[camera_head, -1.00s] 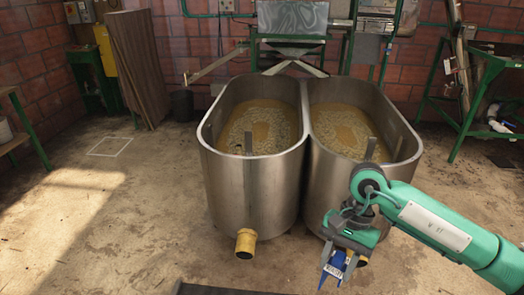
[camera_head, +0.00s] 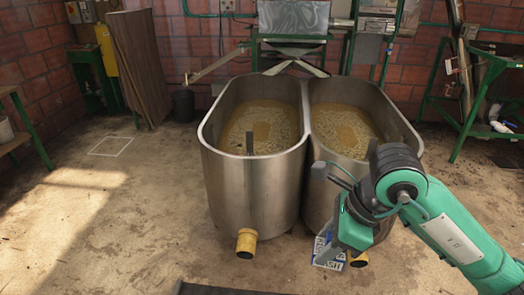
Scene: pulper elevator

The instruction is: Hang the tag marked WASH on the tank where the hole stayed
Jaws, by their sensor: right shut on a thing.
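Two steel tanks stand side by side, the left tank (camera_head: 250,185) and the right tank (camera_head: 322,190). Both hold pale beans in brownish liquid. A browner patch (camera_head: 262,130) shows amid the beans in the left tank, and another patch (camera_head: 346,136) in the right. My right gripper (camera_head: 335,234) is in front of the right tank's lower wall, shut on a blue and white tag (camera_head: 328,254). The tag hangs tilted below the fingers. Its lettering is partly readable and seems to end in "ASH". My left gripper is not in view.
A yellow outlet (camera_head: 246,243) juts from the left tank's foot, and another outlet (camera_head: 358,259) shows beside the tag. A dark bucket (camera_head: 183,105) stands behind left. Green frames stand along the brick wall. The concrete floor at left is clear.

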